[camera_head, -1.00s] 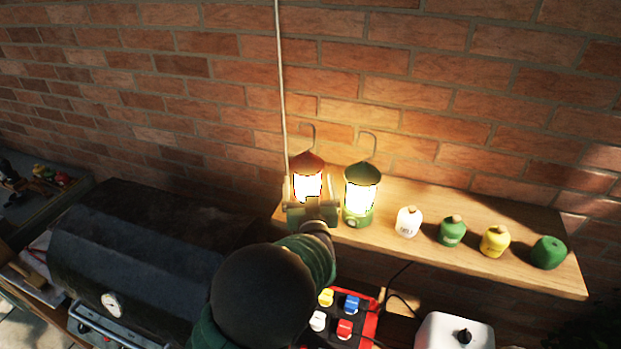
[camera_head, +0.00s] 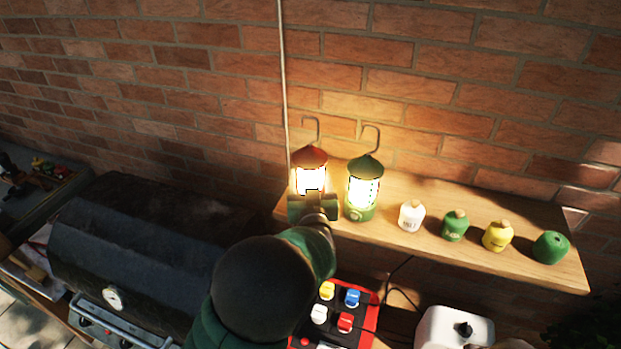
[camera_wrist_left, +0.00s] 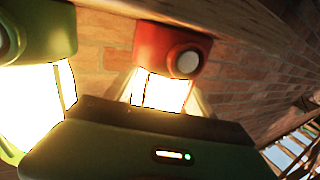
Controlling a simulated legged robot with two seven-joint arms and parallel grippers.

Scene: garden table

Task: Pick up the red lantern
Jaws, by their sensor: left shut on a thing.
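The red lantern (camera_head: 310,158) is lit and upright at the left end of the wooden shelf. It has a dark red cap and a wire hook on top. My left gripper (camera_head: 312,190) is in front of it and shut on its glowing middle, hiding its lower part. In the left wrist view, the red base of the red lantern (camera_wrist_left: 172,50) with a round pale knob shows at the top, with the fingers on either side of the bright glass. I cannot tell whether its base touches the shelf. My right gripper is not in view.
A lit green lantern (camera_head: 364,182) stands close on the right. Farther right on the shelf (camera_head: 490,215) are a white bottle (camera_head: 411,216), two green ones and a yellow one. A brick wall is behind. A dark grill (camera_head: 135,250) is lower left.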

